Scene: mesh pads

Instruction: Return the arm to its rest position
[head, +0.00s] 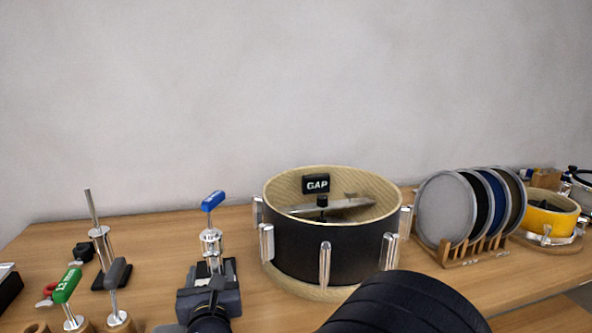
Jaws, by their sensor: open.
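My gripper (213,268) is at the lower left of centre in the head view, a dark grey and black body seen from behind. Its jaws are open. A chrome tool with a blue handle (213,201) stands upright just beyond it in the picture. I cannot tell whether the gripper touches that tool. A large black ribbed part, which looks like my own arm, fills the bottom centre and covers the drum's lower right front.
A black drum shell (300,250) with a GAP sign (316,184) stands centre. Right are round pads in a wooden rack (468,252) and a yellow drum (549,219). A green-handled tool (66,285) and grey-handled tool (117,273) stand left. Wood table (150,235) shows bare between.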

